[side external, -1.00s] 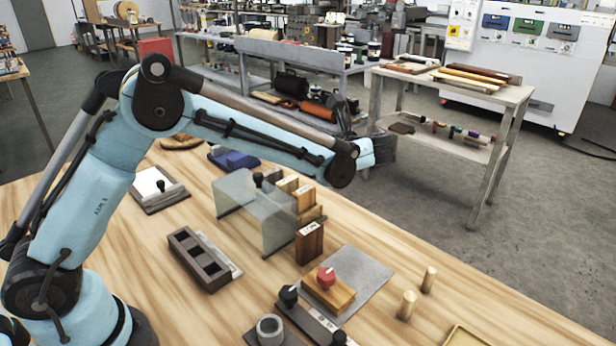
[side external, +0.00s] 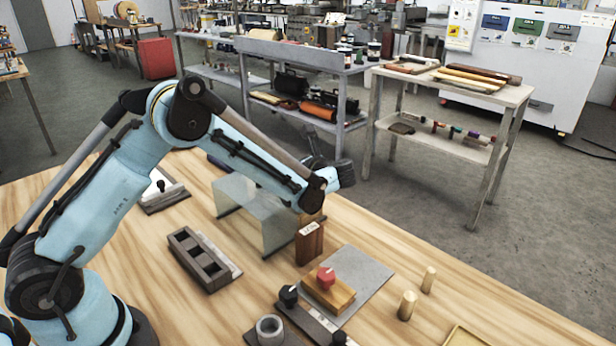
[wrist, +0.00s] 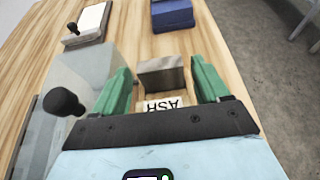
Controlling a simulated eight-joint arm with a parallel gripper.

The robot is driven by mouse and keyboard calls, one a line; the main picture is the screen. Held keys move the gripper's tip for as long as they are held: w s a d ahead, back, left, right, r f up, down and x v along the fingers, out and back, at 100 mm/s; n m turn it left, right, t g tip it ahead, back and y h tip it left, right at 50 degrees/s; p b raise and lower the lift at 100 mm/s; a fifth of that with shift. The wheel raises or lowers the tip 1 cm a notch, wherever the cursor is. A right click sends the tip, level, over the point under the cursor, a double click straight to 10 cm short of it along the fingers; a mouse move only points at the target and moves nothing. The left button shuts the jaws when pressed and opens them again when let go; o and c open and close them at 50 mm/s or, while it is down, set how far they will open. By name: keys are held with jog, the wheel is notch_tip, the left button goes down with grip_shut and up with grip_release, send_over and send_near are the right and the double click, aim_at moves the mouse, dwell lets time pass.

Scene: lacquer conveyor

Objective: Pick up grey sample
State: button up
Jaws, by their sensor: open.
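In the wrist view, a grey-brown sample block (wrist: 162,76) with a white label reading ASH upside down sits between the two green fingers of my gripper (wrist: 163,84). The fingers are open, one on each side of the block, with a visible gap at each side. In the side external view my arm's end is low over the row of samples and hides most of them. My fingers cannot be made out there. A brown labelled block (side external: 310,243) stands upright just in front of my arm's end.
A clear shield (side external: 240,205) stands left of the samples; in the wrist view it is close to my left finger, with a black knob (wrist: 64,102). A slotted dark holder (side external: 200,260) and a red-knobbed wooden block (side external: 330,292) on a grey plate (side external: 368,275) are nearby. A blue object (wrist: 172,14) lies beyond.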

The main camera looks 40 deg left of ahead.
jog(key=x, duration=0.4)
jog(key=shift+s+a+f, duration=0.1)
jog(key=shift+a+f, duration=0.15)
jog(key=shift+a, duration=0.05)
jog(key=shift+d, duration=0.1)
jog(key=c, duration=1)
jog(key=shift+c, duration=0.2)
jog(key=shift+r, duration=0.1)
